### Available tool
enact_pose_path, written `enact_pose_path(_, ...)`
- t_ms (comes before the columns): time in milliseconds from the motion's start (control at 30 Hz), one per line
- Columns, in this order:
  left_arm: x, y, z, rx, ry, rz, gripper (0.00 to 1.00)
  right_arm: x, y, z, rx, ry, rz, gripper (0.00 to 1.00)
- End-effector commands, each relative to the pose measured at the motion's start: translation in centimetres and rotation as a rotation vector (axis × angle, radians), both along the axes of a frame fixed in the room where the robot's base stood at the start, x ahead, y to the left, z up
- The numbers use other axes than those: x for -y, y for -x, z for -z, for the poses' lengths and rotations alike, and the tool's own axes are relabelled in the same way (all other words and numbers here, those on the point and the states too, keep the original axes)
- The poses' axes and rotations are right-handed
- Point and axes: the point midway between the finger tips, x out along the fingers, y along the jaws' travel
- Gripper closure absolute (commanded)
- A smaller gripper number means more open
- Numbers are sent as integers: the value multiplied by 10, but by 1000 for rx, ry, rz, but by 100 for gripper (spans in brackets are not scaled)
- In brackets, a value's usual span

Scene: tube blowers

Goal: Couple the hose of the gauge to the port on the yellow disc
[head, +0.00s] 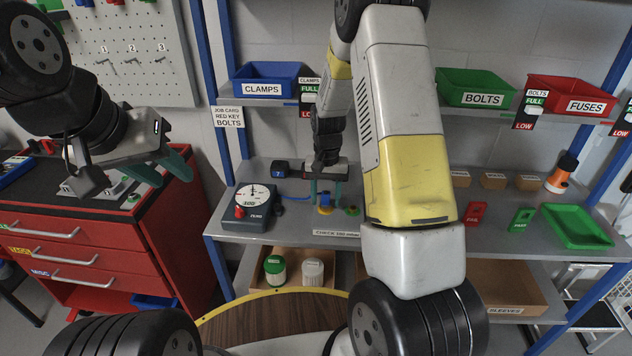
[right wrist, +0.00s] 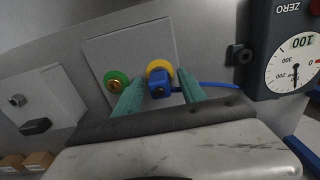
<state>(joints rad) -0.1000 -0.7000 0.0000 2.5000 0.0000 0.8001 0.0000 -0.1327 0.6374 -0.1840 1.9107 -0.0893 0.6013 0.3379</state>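The gauge (head: 250,203) is a dark box with a round white dial, on the left of the shelf; it also shows in the right wrist view (right wrist: 291,55). Its blue hose (right wrist: 218,85) runs to a blue connector (right wrist: 158,83), which stands over the yellow disc (right wrist: 160,67) and hides its port. I cannot tell how far the connector is seated. My right gripper (head: 325,200) is over the yellow disc. Its teal fingers are apart, one each side of the connector, with visible gaps. My left gripper (head: 163,168) is open and empty over the red cabinet, away from the gauge.
A green disc (right wrist: 116,82) with a brass port sits beside the yellow disc on the same pale plate (right wrist: 103,45). Red (head: 475,213) and green (head: 521,219) tags and a green tray (head: 575,226) lie further right. A dark block (head: 280,169) stands behind the gauge.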

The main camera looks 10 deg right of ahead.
Motion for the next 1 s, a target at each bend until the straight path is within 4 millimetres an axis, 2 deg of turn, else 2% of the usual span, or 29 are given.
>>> enact_pose_path(233, 0, 0, 0, 0, 0, 0, 64, 0, 0, -7, 1, 0, 0, 52)
enact_pose_path(500, 0, 0, 0, 0, 0, 0, 64, 0, -1, -53, 4, -1, 0, 52)
enact_pose_path(667, 0, 0, 0, 0, 0, 0, 64, 0, -1, -72, 2, 0, 0, 52)
enact_pose_path(1000, 0, 0, 0, 0, 0, 0, 64, 0, 0, -78, 0, 0, 0, 52)
